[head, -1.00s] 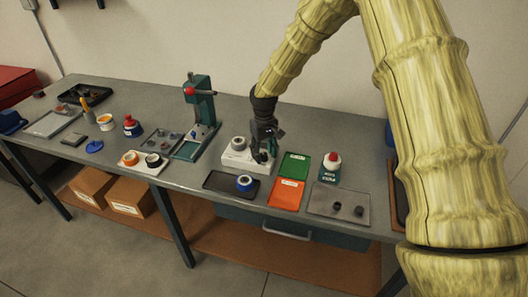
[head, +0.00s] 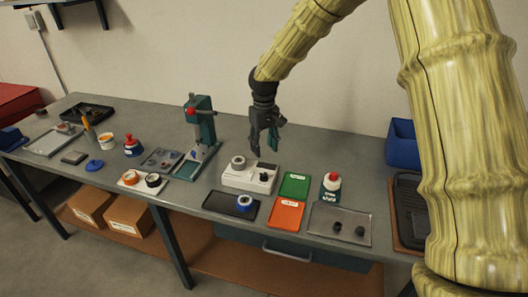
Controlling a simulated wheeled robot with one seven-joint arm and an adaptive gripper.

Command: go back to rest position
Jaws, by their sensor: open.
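My gripper (head: 266,150) hangs in the air above the white fixture block (head: 236,180) on the grey workbench. Its fingers point down, apart and empty. The block carries a grey ring (head: 238,162) on its left and a small dark part (head: 264,177) on its right. Nothing touches the gripper.
Green tray (head: 295,185), orange tray (head: 286,216), dark tray (head: 222,202) and grey tray (head: 325,224) lie around the block. A red-capped bottle (head: 331,187) stands at right, a blue bin (head: 402,145) behind it. A green press (head: 203,130) stands left of the gripper.

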